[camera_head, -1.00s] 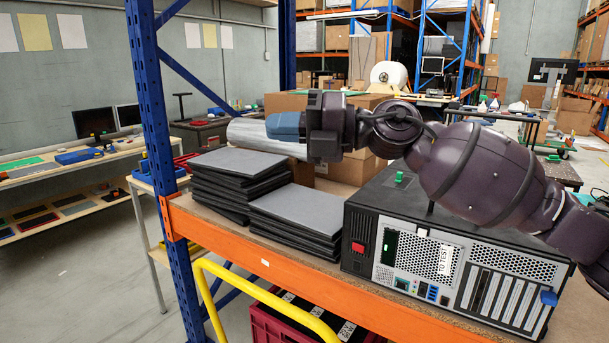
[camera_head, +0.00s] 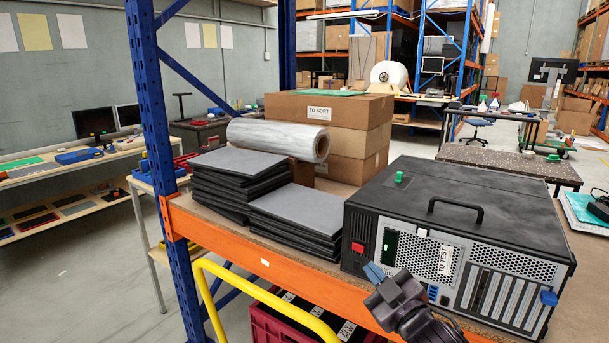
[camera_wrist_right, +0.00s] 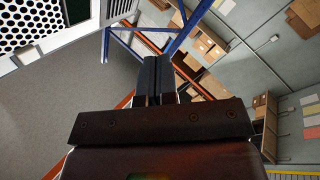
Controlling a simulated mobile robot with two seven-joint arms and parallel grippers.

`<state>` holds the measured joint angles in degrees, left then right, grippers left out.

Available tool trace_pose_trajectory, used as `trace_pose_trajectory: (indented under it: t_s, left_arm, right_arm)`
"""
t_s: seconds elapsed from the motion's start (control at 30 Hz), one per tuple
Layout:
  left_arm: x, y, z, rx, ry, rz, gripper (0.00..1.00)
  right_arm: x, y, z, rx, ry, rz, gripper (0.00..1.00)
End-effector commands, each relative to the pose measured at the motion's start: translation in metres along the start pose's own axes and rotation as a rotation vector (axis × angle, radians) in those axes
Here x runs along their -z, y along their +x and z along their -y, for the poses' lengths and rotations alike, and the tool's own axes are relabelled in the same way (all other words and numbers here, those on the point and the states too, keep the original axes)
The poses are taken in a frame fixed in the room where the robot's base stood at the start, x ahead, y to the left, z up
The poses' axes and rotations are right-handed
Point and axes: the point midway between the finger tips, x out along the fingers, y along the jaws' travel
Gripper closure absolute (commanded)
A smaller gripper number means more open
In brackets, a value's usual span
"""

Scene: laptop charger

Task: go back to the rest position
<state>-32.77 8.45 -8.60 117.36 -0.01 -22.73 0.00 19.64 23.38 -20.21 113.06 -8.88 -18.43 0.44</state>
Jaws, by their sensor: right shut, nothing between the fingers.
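My right gripper (camera_head: 374,272) is low in front of the shelf's orange front beam, below the front panel of a black computer case (camera_head: 460,215). Its fingers are shut and hold nothing. In the right wrist view the two dark fingers (camera_wrist_right: 157,75) lie side by side, with a perforated panel of the case at the upper left. My left gripper is not in any view.
Two stacks of dark flat laptops (camera_head: 290,215) lie left of the case. Behind them are a plastic-wrap roll (camera_head: 270,138) and stacked cardboard boxes (camera_head: 335,112). A blue rack post (camera_head: 152,120) and a yellow handle (camera_head: 255,290) stand at the left front.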

Motion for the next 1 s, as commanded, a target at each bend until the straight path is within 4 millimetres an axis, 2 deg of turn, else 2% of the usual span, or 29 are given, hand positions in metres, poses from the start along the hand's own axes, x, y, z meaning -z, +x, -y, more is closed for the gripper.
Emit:
trace_pose_trajectory:
  t_s: [0.03,0.2,0.37,0.5,0.7,0.8,0.9,1.0]
  left_arm:
    - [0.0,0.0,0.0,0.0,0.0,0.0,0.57]
    - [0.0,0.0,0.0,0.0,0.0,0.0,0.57]
    - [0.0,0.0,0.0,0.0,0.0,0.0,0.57]
    - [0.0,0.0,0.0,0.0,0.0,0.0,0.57]
    - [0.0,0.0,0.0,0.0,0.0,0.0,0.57]
    - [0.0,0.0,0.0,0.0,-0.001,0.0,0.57]
    - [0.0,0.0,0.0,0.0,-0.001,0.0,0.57]
    - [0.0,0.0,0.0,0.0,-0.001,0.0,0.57]
  right_arm:
    - [-0.02,-0.016,0.007,-0.003,0.051,0.057,1.0]
    - [-0.076,-0.071,0.027,-0.019,0.208,0.227,1.0]
    - [-0.12,-0.129,0.047,-0.047,0.334,0.362,1.0]
    - [-0.151,-0.185,0.064,-0.083,0.416,0.476,1.0]
    - [-0.189,-0.273,0.092,-0.13,0.492,0.656,1.0]
    - [-0.2,-0.314,0.109,-0.143,0.522,0.738,1.0]
    - [-0.205,-0.345,0.123,-0.146,0.544,0.799,1.0]
    - [-0.208,-0.366,0.131,-0.145,0.553,0.839,1.0]
